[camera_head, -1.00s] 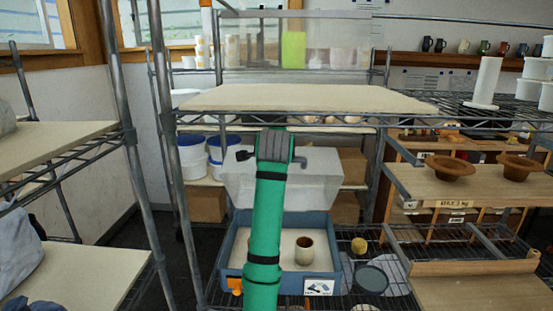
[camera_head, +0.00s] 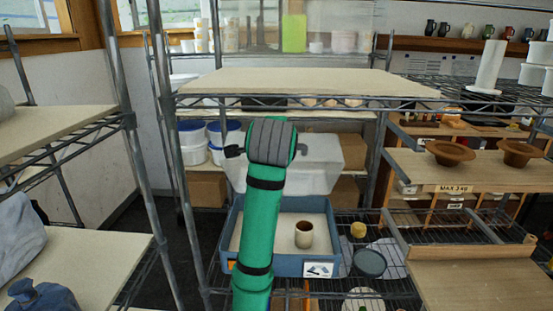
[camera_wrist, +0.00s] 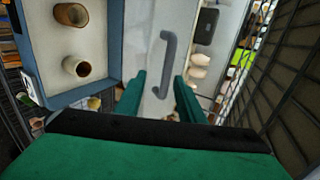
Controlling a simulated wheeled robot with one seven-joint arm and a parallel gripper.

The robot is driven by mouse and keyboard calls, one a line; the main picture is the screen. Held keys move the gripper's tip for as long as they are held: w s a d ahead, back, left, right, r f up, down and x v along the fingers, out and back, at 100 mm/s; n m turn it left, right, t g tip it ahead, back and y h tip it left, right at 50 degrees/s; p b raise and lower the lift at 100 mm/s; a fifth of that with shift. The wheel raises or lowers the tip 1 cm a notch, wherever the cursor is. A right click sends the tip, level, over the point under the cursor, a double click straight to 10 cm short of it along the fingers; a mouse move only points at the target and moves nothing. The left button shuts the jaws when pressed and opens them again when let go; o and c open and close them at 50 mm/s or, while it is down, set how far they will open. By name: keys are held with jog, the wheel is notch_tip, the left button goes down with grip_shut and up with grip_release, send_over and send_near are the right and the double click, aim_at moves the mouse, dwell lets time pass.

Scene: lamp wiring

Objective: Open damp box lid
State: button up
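The damp box (camera_head: 290,264) is a blue tray with a pale floor on the lower wire shelf. Its translucent whitish lid (camera_head: 318,162) stands raised at the back edge, so the box is open. A brown-and-cream cup (camera_head: 304,235) stands inside. In the wrist view, the box's blue rim (camera_wrist: 112,45) is at left and the lid's grey bar handle (camera_wrist: 166,62) is in front of my gripper (camera_wrist: 159,84). My gripper is open, with the handle's lower end appearing between its fingers; contact cannot be told. My green arm hides the gripper in the head view.
A pale board (camera_head: 310,82) on the shelf above overhangs the lid. Metal posts flank the box. A grey round lid (camera_head: 369,263) and small yellow piece (camera_head: 358,229) lie to the right. White buckets (camera_head: 192,143) with blue lids stand behind at left.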

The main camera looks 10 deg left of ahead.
jog(key=shift+s+d, duration=0.2)
jog(key=shift+s, duration=1.05)
jog(key=shift+s+d, duration=0.2)
jog(key=shift+s, duration=1.05)
